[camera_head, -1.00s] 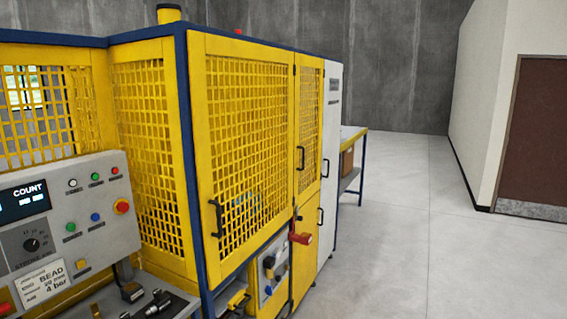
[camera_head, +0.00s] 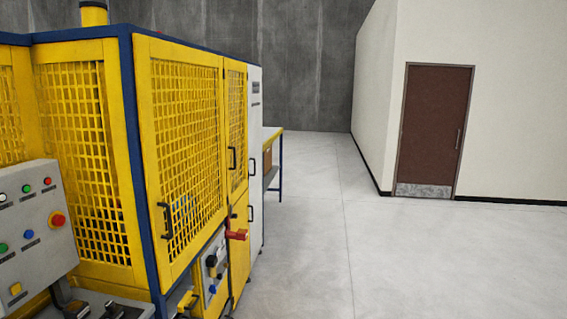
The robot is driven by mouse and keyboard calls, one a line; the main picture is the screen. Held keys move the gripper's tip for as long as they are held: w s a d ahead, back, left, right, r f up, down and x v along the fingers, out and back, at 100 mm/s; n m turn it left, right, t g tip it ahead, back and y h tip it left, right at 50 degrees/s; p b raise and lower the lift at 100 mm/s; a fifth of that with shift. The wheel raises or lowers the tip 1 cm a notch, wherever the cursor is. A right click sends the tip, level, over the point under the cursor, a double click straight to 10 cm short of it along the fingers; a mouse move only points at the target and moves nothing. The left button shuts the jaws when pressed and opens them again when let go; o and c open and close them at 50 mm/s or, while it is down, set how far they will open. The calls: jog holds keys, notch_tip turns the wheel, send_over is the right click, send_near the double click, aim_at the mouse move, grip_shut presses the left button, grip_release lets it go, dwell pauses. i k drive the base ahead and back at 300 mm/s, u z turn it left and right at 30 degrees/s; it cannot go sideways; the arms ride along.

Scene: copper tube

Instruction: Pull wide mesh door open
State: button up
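The wide mesh door (camera_head: 187,150) is a yellow framed panel with yellow grid mesh on the side of the machine, at the left of the head view. It looks shut in its blue frame. Its black bar handle (camera_head: 167,220) sits low near the door's left edge. A narrower yellow mesh door (camera_head: 236,130) with its own black handle (camera_head: 231,159) is just right of it. My gripper is not in view.
A grey control panel (camera_head: 35,228) juts out at the lower left. A red handle (camera_head: 237,235) sticks out below the doors. A blue-legged table (camera_head: 273,160) stands beyond the machine. The grey floor (camera_head: 340,265) to the right is clear up to a white wall with a brown door (camera_head: 433,128).

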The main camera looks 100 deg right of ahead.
aim_at(144, 48)
jog(key=u, duration=0.55)
jog(key=k, duration=0.15)
jog(key=z, duration=3.15)
jog(key=i, duration=1.55)
jog(key=z, duration=0.1)
jog(key=k, duration=1.2)
jog(key=u, duration=0.05)
jog(key=i, duration=0.5)
jog(key=u, duration=0.3)
